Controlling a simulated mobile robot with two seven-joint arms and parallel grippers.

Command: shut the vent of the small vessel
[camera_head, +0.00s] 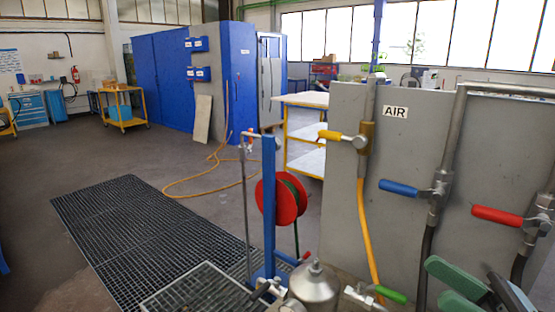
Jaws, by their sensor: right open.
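The small vessel (315,286) is a grey metal vessel with a domed top, cut off by the bottom edge, right of centre. A small valve with a green lever (390,294) is at its right; the lever points right, roughly along the valve body. Which fitting is the vent is not marked. Another fitting with a dark handle (264,290) is at its left. My right gripper (448,288) comes in from the bottom right, its two green-padded fingers apart and nothing seen between them. It is right of the green lever, apart from it in the picture. My left gripper is out of view.
A grey panel marked AIR (395,112) stands behind, with pipes and yellow (330,135), blue (398,188) and red (497,216) lever valves. A yellow hose hangs there. A blue post (268,200) with a red reel (284,199) stands left of the vessel. Floor grating lies left.

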